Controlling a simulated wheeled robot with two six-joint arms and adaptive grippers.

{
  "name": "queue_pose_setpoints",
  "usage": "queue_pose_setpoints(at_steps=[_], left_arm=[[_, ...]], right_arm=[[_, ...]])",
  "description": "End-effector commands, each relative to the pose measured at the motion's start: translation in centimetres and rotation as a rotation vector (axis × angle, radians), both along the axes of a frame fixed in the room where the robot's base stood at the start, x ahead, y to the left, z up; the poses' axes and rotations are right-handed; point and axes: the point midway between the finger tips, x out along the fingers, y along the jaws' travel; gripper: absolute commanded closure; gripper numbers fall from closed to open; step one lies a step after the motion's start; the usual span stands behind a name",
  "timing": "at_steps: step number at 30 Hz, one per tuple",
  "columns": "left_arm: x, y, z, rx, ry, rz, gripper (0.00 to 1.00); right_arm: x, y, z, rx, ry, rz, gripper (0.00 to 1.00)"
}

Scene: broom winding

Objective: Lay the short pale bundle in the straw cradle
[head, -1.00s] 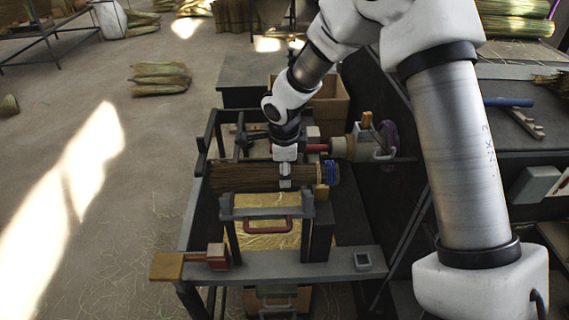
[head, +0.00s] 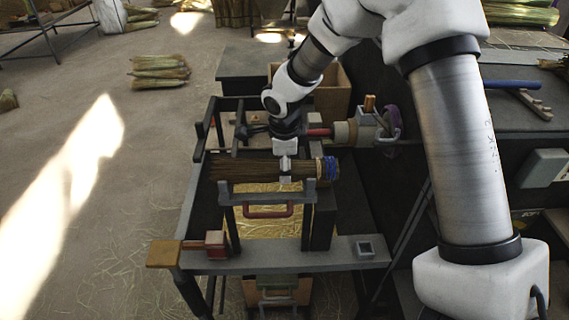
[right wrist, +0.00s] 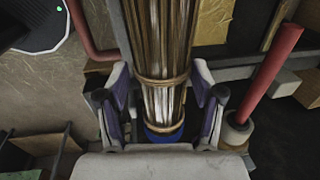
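A brown straw bundle (head: 245,168) with a pale wrapped end and a blue band (head: 329,168) lies crosswise over the grey frame. It also shows in the right wrist view (right wrist: 165,50), tied with cord near its blue end. My right gripper (head: 286,167) reaches down over the bundle near its banded end. In the right wrist view its fingers (right wrist: 162,88) stand on both sides of the bundle, with narrow gaps. Gold straw (head: 262,227) shows below, inside the frame; I cannot tell whether this is the cradle. My left gripper is out of view.
A red-handled winding spindle (head: 345,132) stands right of the bundle, with a wooden box (head: 331,95) behind. A red block with a wooden handle (head: 215,243) sits on the front rail. Several straw bundles (head: 160,71) lie on the floor at left.

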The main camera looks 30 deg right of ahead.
Motion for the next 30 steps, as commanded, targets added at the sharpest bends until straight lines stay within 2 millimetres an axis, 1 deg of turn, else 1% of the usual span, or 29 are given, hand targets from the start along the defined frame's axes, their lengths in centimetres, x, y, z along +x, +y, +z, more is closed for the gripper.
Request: queue_pose_setpoints(at_steps=[9,12,14,17,21,24,27,30], left_arm=[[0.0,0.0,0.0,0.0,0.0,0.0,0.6],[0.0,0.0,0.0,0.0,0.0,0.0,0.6],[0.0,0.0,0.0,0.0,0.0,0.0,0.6],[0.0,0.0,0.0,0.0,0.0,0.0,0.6],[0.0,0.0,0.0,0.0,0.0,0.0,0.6],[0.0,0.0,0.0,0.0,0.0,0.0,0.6],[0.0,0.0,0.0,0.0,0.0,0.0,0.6],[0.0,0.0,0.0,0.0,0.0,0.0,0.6]], right_arm=[[0.0,0.0,0.0,0.0,0.0,0.0,0.18],[0.0,0.1,0.7,0.0,-0.002,-0.001,0.18],[-0.1,0.1,1.6,0.0,-0.004,-0.001,0.18],[-0.4,0.4,3.8,-0.001,-0.005,-0.001,0.18],[-0.9,0.7,7.5,-0.001,-0.006,0.0,0.18],[-1.3,1.0,9.7,0.0,-0.004,0.0,0.18],[-1.5,1.1,11.1,-0.001,-0.003,0.0,0.18],[-1.6,1.2,11.8,-0.001,-0.001,0.0,0.18]])
